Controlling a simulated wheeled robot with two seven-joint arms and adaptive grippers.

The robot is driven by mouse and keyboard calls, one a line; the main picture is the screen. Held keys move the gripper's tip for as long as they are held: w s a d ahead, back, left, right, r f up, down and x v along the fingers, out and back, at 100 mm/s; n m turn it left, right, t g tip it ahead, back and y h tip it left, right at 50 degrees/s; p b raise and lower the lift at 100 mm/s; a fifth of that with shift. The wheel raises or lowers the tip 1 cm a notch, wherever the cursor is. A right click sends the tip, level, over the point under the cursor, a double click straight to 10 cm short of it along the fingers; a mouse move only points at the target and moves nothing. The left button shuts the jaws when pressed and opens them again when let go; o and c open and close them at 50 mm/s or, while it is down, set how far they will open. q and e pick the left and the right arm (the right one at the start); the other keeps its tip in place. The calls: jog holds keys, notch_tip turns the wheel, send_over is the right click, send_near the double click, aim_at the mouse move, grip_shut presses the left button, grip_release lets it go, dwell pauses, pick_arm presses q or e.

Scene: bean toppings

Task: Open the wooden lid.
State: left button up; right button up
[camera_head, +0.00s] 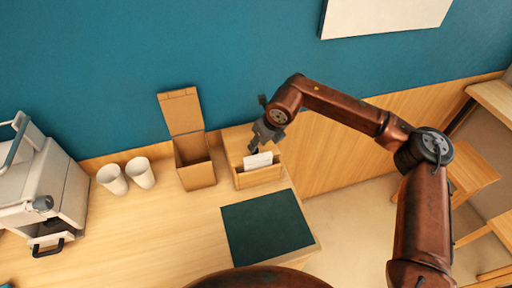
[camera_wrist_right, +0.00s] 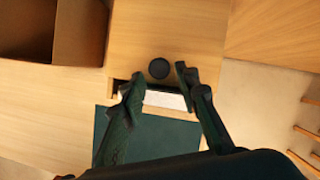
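A wooden box (camera_head: 260,179) with a white item in its front opening stands against the back wall. In the right wrist view its flat wooden lid (camera_wrist_right: 190,35) lies closed, with a round black knob (camera_wrist_right: 159,68) near its front edge. My right gripper (camera_head: 256,147) is over this box, pointing down. In the right wrist view the right gripper (camera_wrist_right: 160,77) is open, its fingertips on either side of the knob; I cannot tell whether they touch it. In the head view the gripper hides the knob. My left gripper is not in view.
A brown box (camera_head: 199,177) with its lid raised stands just left. Two white cups (camera_head: 140,173) and a white machine (camera_head: 45,185) are further left. A dark green mat (camera_head: 266,228) lies in front. The table's middle left is clear.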

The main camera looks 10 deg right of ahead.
jog(key=shift+x, duration=1.85)
jog(key=shift+c, duration=0.6)
grip_shut()
